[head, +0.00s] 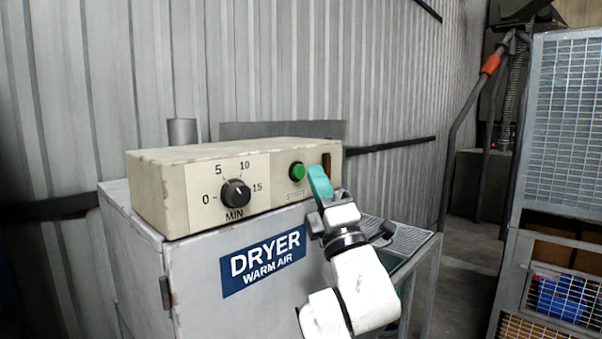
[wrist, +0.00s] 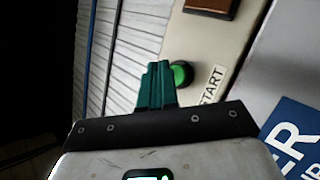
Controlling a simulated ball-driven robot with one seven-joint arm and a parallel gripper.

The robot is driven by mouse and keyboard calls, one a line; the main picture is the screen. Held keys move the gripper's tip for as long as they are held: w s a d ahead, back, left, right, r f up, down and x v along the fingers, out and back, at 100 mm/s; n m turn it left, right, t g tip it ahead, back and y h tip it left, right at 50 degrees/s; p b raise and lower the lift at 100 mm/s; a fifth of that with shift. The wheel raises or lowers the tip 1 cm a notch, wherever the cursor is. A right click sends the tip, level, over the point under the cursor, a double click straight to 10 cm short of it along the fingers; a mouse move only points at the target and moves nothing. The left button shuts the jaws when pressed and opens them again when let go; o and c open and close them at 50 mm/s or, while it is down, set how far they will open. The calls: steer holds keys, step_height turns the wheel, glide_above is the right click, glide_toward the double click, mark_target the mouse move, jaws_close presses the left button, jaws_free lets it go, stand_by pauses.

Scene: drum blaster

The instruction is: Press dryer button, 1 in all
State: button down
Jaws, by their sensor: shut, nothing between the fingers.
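The green start button (head: 297,171) is on the front of the beige control box (head: 160,200), to the right of the black timer dial. In the wrist view the button (wrist: 182,73) shows beside the word START. My gripper (head: 319,181) is shut and empty, with teal fingers pointing up. In the head view its fingertips are just right of the button. In the wrist view the fingers (wrist: 156,84) are just left of the button, partly overlapping its edge. I cannot tell whether they touch it.
The control box sits on a grey dryer cabinet (head: 190,270) with a blue label (head: 263,262). A black dial (head: 235,193) is on the box's left part. A corrugated wall (head: 300,60) stands behind. A metal mesh cage (head: 565,120) stands at the right.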

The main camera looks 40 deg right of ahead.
steer(key=shift+w, duration=0.1)
stand_by(0.7)
steer(key=shift+w, duration=0.3)
